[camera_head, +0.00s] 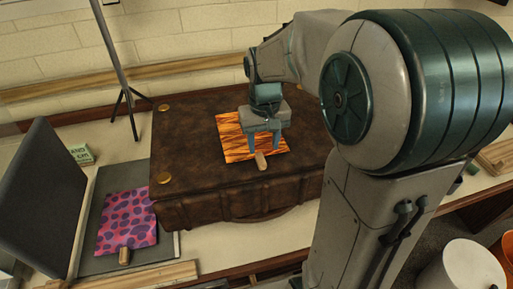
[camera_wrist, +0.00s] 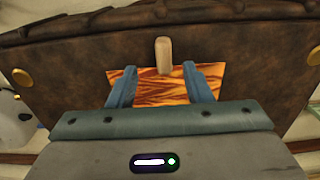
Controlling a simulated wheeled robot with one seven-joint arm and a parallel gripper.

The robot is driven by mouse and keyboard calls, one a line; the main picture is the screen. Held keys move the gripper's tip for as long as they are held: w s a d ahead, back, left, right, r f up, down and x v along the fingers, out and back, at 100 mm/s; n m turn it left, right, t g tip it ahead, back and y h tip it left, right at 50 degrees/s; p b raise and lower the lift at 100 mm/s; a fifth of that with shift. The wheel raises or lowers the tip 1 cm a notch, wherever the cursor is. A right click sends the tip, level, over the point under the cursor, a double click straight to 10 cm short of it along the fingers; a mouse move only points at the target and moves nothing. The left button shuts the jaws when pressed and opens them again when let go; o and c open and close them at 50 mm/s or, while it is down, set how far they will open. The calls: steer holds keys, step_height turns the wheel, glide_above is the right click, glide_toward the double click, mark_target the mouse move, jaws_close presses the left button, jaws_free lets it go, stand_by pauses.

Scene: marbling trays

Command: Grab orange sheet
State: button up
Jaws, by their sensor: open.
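The orange sheet (camera_head: 232,145), with a dark wavy pattern, lies on top of a brown leather case. It also shows in the wrist view (camera_wrist: 160,90). A wooden peg-like handle (camera_head: 261,161) sits at the sheet's near edge; in the wrist view the handle (camera_wrist: 163,54) stands beyond and between my fingertips. My gripper (camera_head: 263,146) is over the sheet, pointing down, with its two blue fingers apart. In the wrist view my gripper (camera_wrist: 164,72) has nothing between its fingers but the sheet below. I cannot tell whether the fingertips touch the sheet.
The brown case (camera_head: 190,190) fills the middle of the table. At left, a purple-spotted pink sheet (camera_head: 127,220) with a wooden handle lies on a grey panel (camera_head: 100,264) beside an upright dark panel (camera_head: 45,195). A thin stand (camera_head: 119,60) rises behind. A white bucket (camera_head: 470,268) is at lower right.

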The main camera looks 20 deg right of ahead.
mark_target(261, 158)
steer(key=f, duration=0.5)
steer(key=shift+w+a+p, duration=0.1)
steer(key=shift+a+p, duration=0.15)
steer(key=shift+p, duration=0.1)
jaws_close()
